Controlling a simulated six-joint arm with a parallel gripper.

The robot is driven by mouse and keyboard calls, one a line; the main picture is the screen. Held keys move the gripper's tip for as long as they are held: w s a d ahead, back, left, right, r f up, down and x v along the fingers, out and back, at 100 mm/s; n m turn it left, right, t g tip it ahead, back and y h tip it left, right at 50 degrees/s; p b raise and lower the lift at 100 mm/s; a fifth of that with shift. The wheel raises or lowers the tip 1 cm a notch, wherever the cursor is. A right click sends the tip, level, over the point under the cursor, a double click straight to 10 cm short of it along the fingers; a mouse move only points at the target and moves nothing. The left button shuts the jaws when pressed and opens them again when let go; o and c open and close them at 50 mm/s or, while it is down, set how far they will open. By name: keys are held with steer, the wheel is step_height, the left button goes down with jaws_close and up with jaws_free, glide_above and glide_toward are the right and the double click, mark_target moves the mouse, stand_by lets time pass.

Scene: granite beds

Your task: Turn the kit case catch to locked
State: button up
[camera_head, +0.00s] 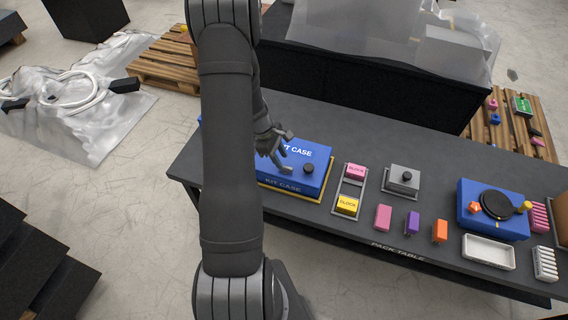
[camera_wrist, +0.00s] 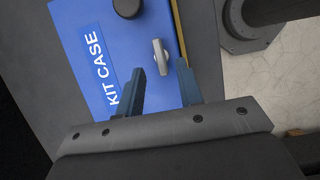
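The blue kit case (camera_head: 318,155) lies on the left part of the dark table, partly hidden behind my arm. In the wrist view the kit case (camera_wrist: 90,40) shows its label, a black round knob (camera_wrist: 127,8) and a small silver catch (camera_wrist: 161,56) near the edge. The catch is a short bar lying roughly along that edge. My gripper (camera_head: 284,153) is over the case, its fingers apart and empty. In the wrist view the gripper (camera_wrist: 161,62) has one fingertip on each side of the catch in the picture; contact and height cannot be told. The head view does not show the catch clearly.
Right of the case are a tray with pink and yellow blocks (camera_head: 348,205), a grey box with a black knob (camera_head: 404,178) and loose blocks (camera_head: 412,222). Farther right are a blue unit with a black disc (camera_head: 497,204) and a white tray (camera_head: 488,252).

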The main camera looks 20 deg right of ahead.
mark_target(285, 166)
steer(key=shift+x, duration=2)
jaws_close()
